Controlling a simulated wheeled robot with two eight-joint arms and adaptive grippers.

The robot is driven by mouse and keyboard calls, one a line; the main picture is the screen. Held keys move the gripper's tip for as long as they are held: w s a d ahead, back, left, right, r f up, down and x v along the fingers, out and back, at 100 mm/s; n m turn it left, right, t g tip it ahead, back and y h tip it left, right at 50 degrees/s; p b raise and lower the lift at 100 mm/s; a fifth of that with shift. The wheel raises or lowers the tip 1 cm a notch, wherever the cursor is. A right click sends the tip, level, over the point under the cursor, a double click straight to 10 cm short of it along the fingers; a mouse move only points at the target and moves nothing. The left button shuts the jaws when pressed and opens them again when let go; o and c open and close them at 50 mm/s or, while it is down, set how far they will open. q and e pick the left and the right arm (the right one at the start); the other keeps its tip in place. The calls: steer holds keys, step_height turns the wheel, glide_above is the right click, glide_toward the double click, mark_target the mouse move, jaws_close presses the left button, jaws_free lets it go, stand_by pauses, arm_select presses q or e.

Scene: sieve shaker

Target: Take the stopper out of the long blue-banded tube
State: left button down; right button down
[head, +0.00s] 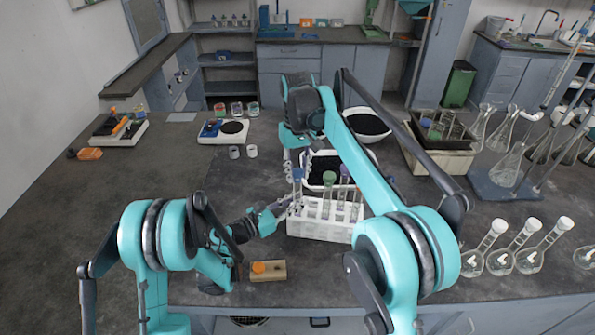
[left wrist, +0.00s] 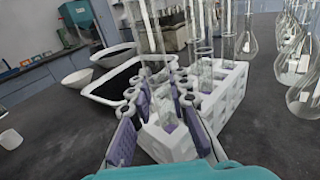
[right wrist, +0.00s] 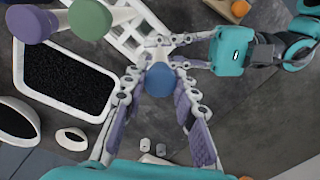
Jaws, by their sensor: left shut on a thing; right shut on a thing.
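The white rack (head: 318,231) holds stoppered tubes upright; it also shows in the left wrist view (left wrist: 228,98). A blue stopper (head: 297,173) is at the leftmost tube (head: 298,190). My right gripper (head: 297,160) comes from above and is shut on this blue stopper, seen from above in the right wrist view (right wrist: 160,79). My left gripper (head: 284,204) reaches in from the left, shut on the tube (left wrist: 163,108) below the stopper. The band is hidden. I cannot tell whether the stopper is still seated in the tube.
Tubes with a green stopper (head: 329,178) and a purple stopper (head: 344,171) stand close to the right. A black-filled tray (head: 313,181) lies behind the rack. A wooden block with an orange stopper (head: 268,270) is in front. Flasks stand at right.

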steer(key=n, duration=1.1)
steer(key=shift+r, duration=0.2)
steer(key=shift+r, duration=0.95)
steer(key=shift+r, duration=2)
arm_select(q)
steer(key=c, duration=1.4)
jaws_free()
steer(key=shift+o, duration=0.2)
